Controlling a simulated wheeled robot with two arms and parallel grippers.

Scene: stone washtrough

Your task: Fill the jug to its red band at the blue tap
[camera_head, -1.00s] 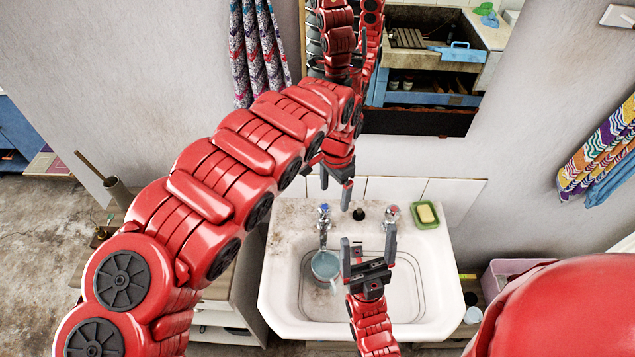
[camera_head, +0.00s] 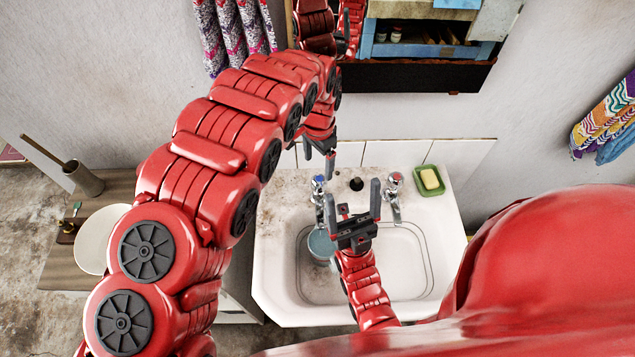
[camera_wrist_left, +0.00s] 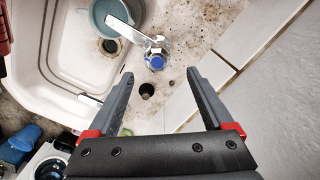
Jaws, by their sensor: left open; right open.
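The blue-grey jug (camera_head: 320,244) stands in the white basin under the blue tap (camera_head: 318,186). My right gripper hides part of it. In the left wrist view the jug (camera_wrist_left: 98,22) shows at the top, partly covered by the tap's spout. The blue tap's cap (camera_wrist_left: 157,62) lies between and beyond my left fingertips. My left gripper (camera_head: 319,156) is open and empty, just behind and above the blue tap. My right gripper (camera_head: 354,196) is open and empty over the basin, right of the jug. The red band and water level cannot be made out.
The red tap (camera_head: 394,183) and a green soap dish (camera_head: 430,181) are on the right of the sink's (camera_head: 440,255) back ledge. A black plug (camera_head: 357,184) sits between the taps. A white bowl (camera_head: 97,240) stands on the wooden counter at left. The basin's right side is clear.

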